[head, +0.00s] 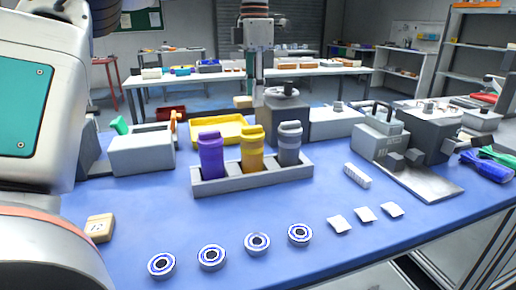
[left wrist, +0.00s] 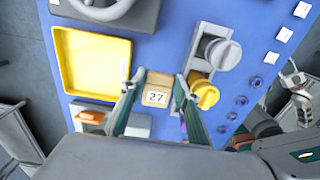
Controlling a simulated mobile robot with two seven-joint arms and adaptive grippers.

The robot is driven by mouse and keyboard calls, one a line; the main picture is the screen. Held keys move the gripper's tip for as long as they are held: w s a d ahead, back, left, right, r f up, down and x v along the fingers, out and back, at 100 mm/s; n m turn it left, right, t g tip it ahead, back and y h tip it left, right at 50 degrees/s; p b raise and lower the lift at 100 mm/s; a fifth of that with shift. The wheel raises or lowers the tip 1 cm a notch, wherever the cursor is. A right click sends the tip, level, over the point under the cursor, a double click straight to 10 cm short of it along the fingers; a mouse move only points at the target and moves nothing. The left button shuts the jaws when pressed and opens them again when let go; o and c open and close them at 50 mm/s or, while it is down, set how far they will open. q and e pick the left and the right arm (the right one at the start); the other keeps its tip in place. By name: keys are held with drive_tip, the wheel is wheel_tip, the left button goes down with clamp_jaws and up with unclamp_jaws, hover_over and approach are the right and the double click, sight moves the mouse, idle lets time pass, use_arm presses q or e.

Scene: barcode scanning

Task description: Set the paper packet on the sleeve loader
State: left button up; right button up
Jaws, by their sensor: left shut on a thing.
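My left gripper (left wrist: 155,88) is shut on a tan packet (left wrist: 158,97) with a white label reading "27". In the head view the gripper (head: 249,92) hangs over the back of the blue table, with the tan packet (head: 243,101) at its tip. In that view the packet shows behind the canister rack, near the yellow tray. No part is clearly marked as the sleeve loader. Candidates are the grey machine with a plate (head: 405,132) at right and the handwheel device (head: 286,103) at the back. At the right of the left wrist view a jointed part, perhaps my right gripper (left wrist: 292,75), shows small.
A rack (head: 252,181) holds purple, yellow and grey canisters. Behind it are a yellow tray (head: 217,131) and a grey box (head: 142,152) at left. A tan block (head: 99,228), several ringed discs (head: 257,243) and white squares (head: 364,214) lie in front.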

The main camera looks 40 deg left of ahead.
use_arm(q)
wheel_tip(320, 180, down, 10)
drive_tip(key=shift+r+b, duration=0.25)
drive_tip(key=shift+b, duration=0.3)
drive_tip(key=shift+f, duration=0.35)
wheel_tip(320, 180, down, 4)
drive_tip(key=shift+f+b, duration=0.1)
drive_tip(key=shift+b, duration=0.2)
drive_tip(key=shift+r, duration=0.2)
use_arm(e)
drive_tip(key=shift+w+a+r+m+y, duration=0.15)
drive_tip(key=shift+w+a+r, duration=0.15)
drive_tip(key=shift+a, duration=0.2)
drive_tip(key=shift+w+a+r+m+y, duration=0.15)
drive_tip(key=shift+a+r, duration=0.1)
drive_tip(key=shift+a, duration=0.25)
use_arm(q)
drive_tip(key=shift+f, duration=0.2)
drive_tip(key=o, duration=1.1)
use_arm(e)
drive_tip(key=shift+s, duration=0.1)
